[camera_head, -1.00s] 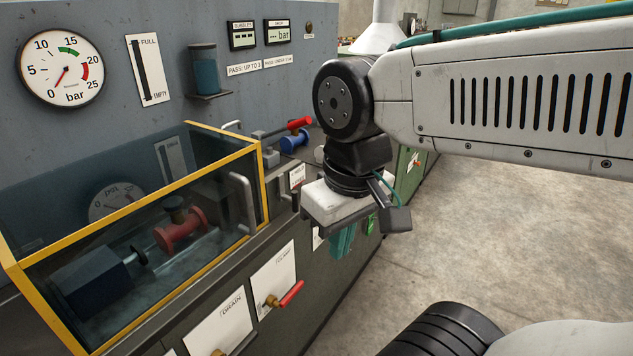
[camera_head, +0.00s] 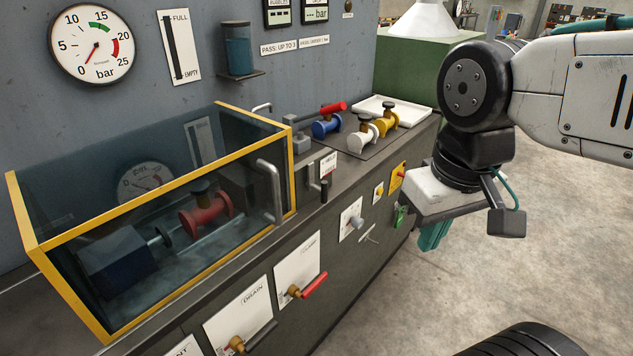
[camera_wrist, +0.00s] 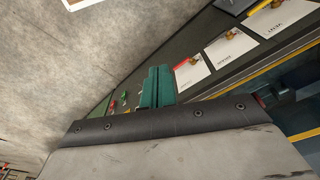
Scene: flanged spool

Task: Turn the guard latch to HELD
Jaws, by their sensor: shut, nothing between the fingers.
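The guard latch (camera_head: 324,190) is a small dark lever on the bench's front edge, just right of the guard. A small white label (camera_head: 328,165) by it seems to read HELD; I cannot tell the latch's setting. The guard (camera_head: 150,226) is a yellow-framed clear cover, down over a red spool (camera_head: 207,214), with a grey handle (camera_head: 271,190). My gripper (camera_head: 432,237) has teal fingers, shut and empty, pointing down in front of the bench, well right of the latch. In the wrist view the fingers (camera_wrist: 157,87) are together; the latch is not clearly visible there.
Blue (camera_head: 326,124), white (camera_head: 362,136) and yellow (camera_head: 386,121) spools stand on the bench near a white tray (camera_head: 393,110). Open floor (camera_head: 380,300) lies to the right.

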